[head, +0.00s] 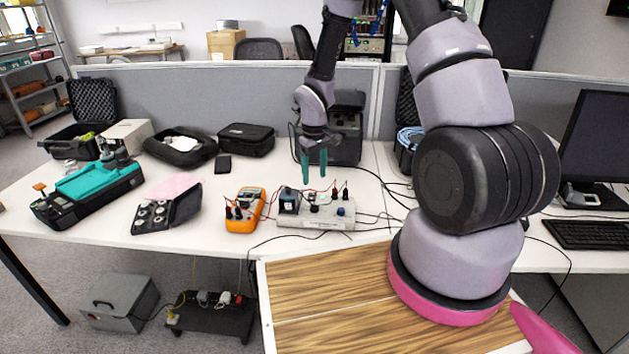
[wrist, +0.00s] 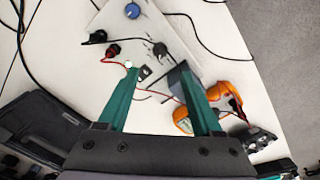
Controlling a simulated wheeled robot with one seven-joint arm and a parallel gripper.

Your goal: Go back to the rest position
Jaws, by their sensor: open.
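My gripper (head: 314,165) has two green fingers that point down and stand apart. It is above the back part of the white table, behind a grey-white device box (head: 322,220) with a blue knob, a dark block and red and black plugs. In the wrist view my gripper (wrist: 163,100) shows nothing held between its fingers. The device box also shows in that view (wrist: 150,32), beyond the fingertips. An orange multimeter (head: 246,209) with red and black leads lies left of the box. In the wrist view the multimeter (wrist: 232,72) is partly hidden by the right finger.
A teal and black instrument (head: 95,190) and an open black case (head: 168,212) lie at left. A dark equipment case (head: 347,132) stands just behind my gripper. Black cables (head: 378,218) run over the table. A monitor (head: 597,135) and keyboard (head: 587,234) are at right.

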